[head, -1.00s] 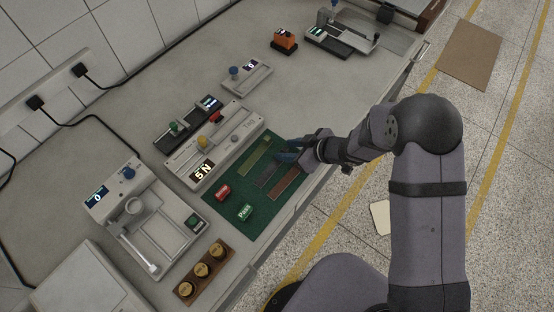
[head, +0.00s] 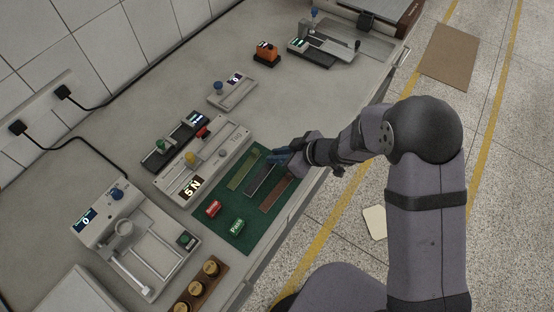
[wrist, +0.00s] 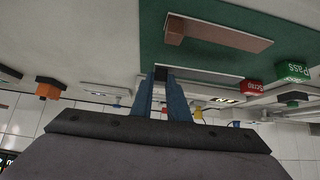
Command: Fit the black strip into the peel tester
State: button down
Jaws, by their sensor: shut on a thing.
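The black strip (head: 259,182) lies in the middle of a green mat (head: 262,224), between an olive strip (head: 244,169) and a brown strip (head: 275,195). My gripper (head: 275,157) is at its far end. In the wrist view the blue fingers (wrist: 164,84) are shut on the dark end block of the black strip (wrist: 212,77), which extends to the right of them. The white device with the "5 N" display (head: 208,164), seemingly the peel tester, stands just left of the mat. It has a yellow knob (head: 190,158), and no strip is visible in it.
A red block (head: 213,209) and a green "Pass" block (head: 237,225) sit on the mat. A white device with a "0" display (head: 130,235) and a wooden weight rack (head: 201,284) are nearer. An orange device (head: 266,54) stands farther back. The bench's right edge is close to my arm.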

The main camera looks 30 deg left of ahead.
aim_at(261, 171)
notch_tip(261, 171, up, 7)
dwell(0.3)
jog(key=shift+s+f, duration=0.1)
jog(key=shift+f, duration=0.05)
